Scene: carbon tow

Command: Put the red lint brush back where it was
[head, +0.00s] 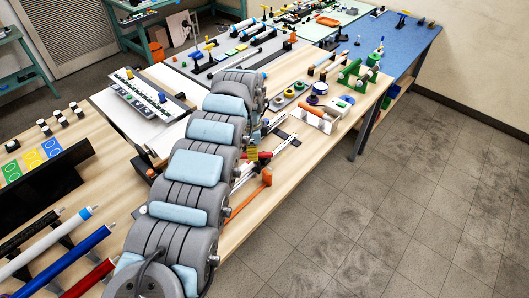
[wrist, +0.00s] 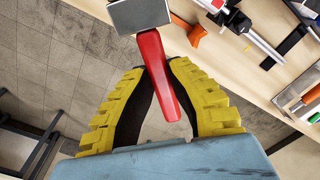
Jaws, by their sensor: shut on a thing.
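In the wrist view my gripper (wrist: 157,68) has its yellow, ribbed fingers closed around the red handle of the lint brush (wrist: 157,72). The brush's grey block-shaped head (wrist: 140,14) points away from my palm, toward the top of the picture. The lower end of the red handle lies between the fingers. Floor and the pale wooden table (wrist: 255,70) both show behind the brush, so it is near the table's edge. In the head view my large grey arm crosses the table and I cannot clearly make out the gripper or brush.
An orange-handled tool (head: 267,177) lies on the wooden table, beside a white rail with red parts (head: 264,156). Green holders (head: 350,71) and round containers (head: 318,89) stand farther back. A blue bench (head: 395,40) adjoins beyond. The tiled floor (head: 430,190) at right is clear.

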